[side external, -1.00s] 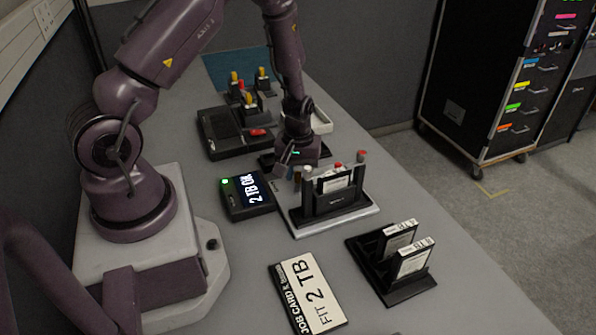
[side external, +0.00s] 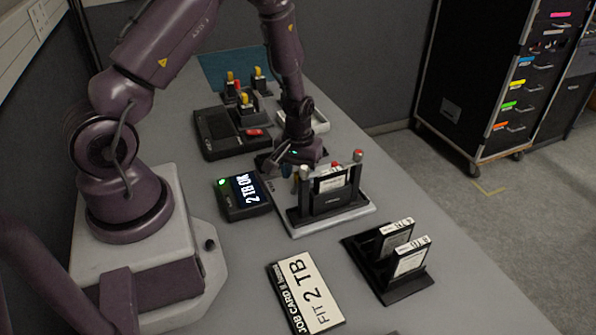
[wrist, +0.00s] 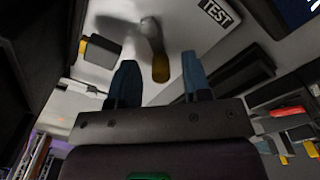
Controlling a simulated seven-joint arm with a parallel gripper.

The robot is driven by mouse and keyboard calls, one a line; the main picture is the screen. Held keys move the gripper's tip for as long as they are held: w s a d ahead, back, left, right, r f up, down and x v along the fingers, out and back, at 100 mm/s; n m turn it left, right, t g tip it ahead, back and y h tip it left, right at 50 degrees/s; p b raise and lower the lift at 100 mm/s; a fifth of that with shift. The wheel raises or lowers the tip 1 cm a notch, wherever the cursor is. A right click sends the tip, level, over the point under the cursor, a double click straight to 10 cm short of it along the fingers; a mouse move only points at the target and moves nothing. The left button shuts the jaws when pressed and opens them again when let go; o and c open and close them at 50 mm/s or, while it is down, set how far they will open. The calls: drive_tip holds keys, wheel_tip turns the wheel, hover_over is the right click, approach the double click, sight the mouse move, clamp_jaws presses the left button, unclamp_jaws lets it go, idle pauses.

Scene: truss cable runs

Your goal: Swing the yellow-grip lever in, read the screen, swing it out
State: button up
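In the wrist view the yellow-grip lever (wrist: 161,68) is a grey post ending in a yellow grip. It shows between and beyond the two blue fingertips of my gripper (wrist: 156,84), which are spread apart with a gap between them; whether they touch it I cannot tell. In the side view my gripper (side external: 287,171) is low beside the black dock (side external: 333,203), and the lever is hidden behind it or too small to tell. The screen (side external: 245,189) reads "2 TB OK" with a green light lit. A labelled drive (side external: 332,183) stands upright in the dock.
A job card (side external: 309,291) reading "FIT 2 TB" lies in front. Two drives stand in a black rack (side external: 397,284) at right. A black unit (side external: 219,131) with a red switch and yellow-topped parts sits behind, near a white tray (side external: 319,120). A TEST label (wrist: 217,11) shows.

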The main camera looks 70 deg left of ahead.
sight(296, 174)
wheel_tip(296, 174, up, 13)
idle(0.6)
drive_tip(key=s+d+r+m+t, duration=0.2)
drive_tip(key=s+d+r+m, duration=0.2)
drive_tip(key=r, duration=0.6)
drive_tip(key=s+d+r+m+t, duration=0.3)
drive_tip(key=s+d+r+m, duration=0.1)
drive_tip(key=s+d+r, duration=0.4)
drive_tip(key=shift+s+d+r+m+t, duration=0.35)
drive_tip(key=shift+s+r, duration=0.2)
drive_tip(key=shift+r, duration=0.3)
drive_tip(key=shift+a, duration=0.1)
